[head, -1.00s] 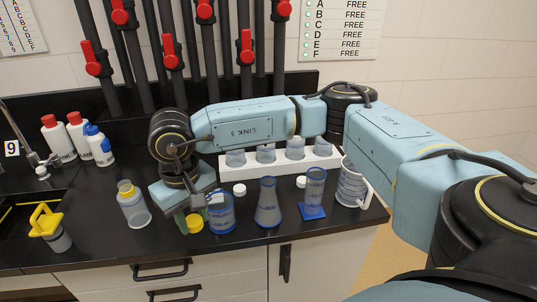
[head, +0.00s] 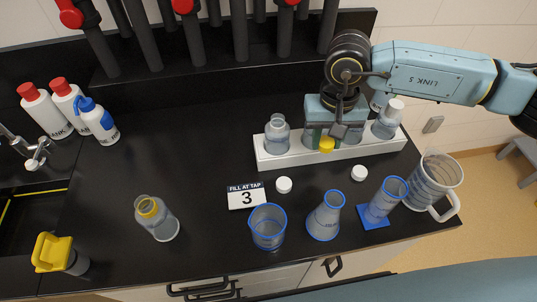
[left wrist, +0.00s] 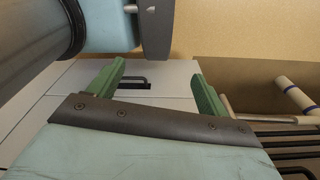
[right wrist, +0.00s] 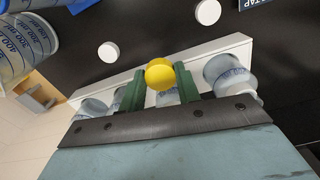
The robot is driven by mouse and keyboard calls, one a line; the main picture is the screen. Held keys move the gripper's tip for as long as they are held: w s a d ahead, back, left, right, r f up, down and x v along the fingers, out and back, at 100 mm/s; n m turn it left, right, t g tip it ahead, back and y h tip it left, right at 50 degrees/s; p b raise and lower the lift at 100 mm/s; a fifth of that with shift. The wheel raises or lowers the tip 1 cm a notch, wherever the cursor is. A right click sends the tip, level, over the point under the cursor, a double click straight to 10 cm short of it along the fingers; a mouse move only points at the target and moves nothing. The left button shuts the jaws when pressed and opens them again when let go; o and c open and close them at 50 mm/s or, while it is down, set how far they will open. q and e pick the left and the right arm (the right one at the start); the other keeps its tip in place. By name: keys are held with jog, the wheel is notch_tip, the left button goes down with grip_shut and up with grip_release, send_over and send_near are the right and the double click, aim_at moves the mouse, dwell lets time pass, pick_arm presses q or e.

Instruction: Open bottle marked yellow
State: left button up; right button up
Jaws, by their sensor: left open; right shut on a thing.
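The bottle with a yellow neck ring (head: 157,218) stands upright at the left middle of the bench in the head view. No cap shows on its mouth. My right gripper (head: 327,136) is shut on a yellow cap (head: 327,146), above the white rack (head: 270,160) and away from that bottle. The yellow cap also shows between the green fingers in the right wrist view (right wrist: 160,74). My left gripper (left wrist: 157,88) is open and empty in the left wrist view, in front of pale cabinet fronts; it is not in the head view.
The rack holds several clear bottles. A "FILL AT TAP 3" card (head: 246,195), two white caps (head: 284,184) (head: 359,173), a beaker (head: 268,228), a flask (head: 325,217), a cylinder (head: 385,198) and a jug (head: 434,180) stand toward the front.

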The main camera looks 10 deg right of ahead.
jog(key=s+a+m+p, duration=0.1)
jog(key=s+m+p, duration=0.15)
jog(key=p, duration=0.35)
send_over(314, 186)
jog(key=shift+m, duration=0.25)
notch_tip(314, 186, down, 5)
jog(key=shift+f, duration=0.2)
notch_tip(314, 186, down, 4)
jog(key=shift+f+p, duration=0.2)
jog(key=shift+p, duration=0.2)
pick_arm(q)
notch_tip(314, 186, up, 8)
jog(key=s, duration=0.1)
jog(key=shift+s+a+r, duration=0.15)
jog(key=shift+a+r, duration=0.05)
jog(key=shift+a, duration=0.15)
pick_arm(e)
jog(key=shift+f, duration=0.15)
jog(key=o, duration=1.1)
jog(key=shift+c, duration=0.2)
pick_arm(q)
jog(key=shift+f, duration=0.2)
